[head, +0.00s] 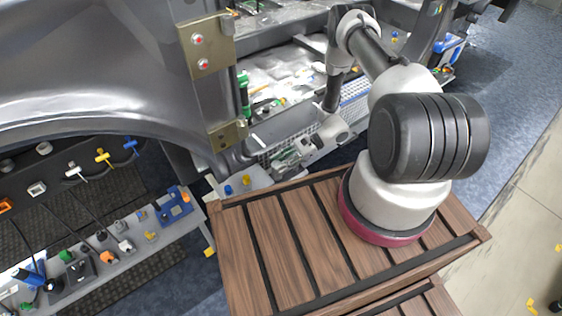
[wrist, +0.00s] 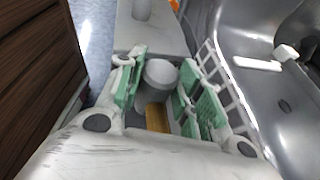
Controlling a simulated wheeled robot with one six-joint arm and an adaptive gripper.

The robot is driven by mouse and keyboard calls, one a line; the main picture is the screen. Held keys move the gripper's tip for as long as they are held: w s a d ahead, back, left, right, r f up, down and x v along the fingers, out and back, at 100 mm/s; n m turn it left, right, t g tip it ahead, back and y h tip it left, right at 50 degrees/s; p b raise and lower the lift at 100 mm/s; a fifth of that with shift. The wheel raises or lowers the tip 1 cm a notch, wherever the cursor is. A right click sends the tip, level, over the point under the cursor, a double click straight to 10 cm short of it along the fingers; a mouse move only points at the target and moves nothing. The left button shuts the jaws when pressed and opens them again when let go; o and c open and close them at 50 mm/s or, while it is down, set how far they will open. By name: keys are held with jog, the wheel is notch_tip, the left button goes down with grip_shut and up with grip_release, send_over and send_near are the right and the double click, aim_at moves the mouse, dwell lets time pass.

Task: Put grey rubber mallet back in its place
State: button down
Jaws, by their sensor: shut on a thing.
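The grey rubber mallet shows in the wrist view, with its rounded grey head (wrist: 160,75) and a short yellow-brown stretch of handle (wrist: 157,116). My gripper (wrist: 158,88) is shut on the mallet, its green finger pads to the left and right of it. In the head view my gripper (head: 287,158) is low beside the car body, above the far edge of the wooden-slatted surface. The mallet cannot be made out clearly there. A pale grey ledge (wrist: 150,38) lies just beyond the fingertips in the wrist view; I cannot tell whether the mallet touches it.
The car body (head: 90,60) stands close on the left. A white mesh rack (wrist: 222,85) is right of my gripper. The wooden-slatted surface (head: 275,245) is bare in front of my arm. A pale ledge (head: 258,178) holds blue and yellow pieces. A cluttered shelf (head: 130,245) stands at lower left.

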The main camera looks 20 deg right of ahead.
jog(key=shift+f, duration=0.25)
jog(key=c, duration=0.9)
grip_release()
jog(key=v, duration=1.2)
jog(key=shift+v, duration=3.5)
notch_tip(320, 180, up, 10)
jog(key=shift+r, duration=0.1)
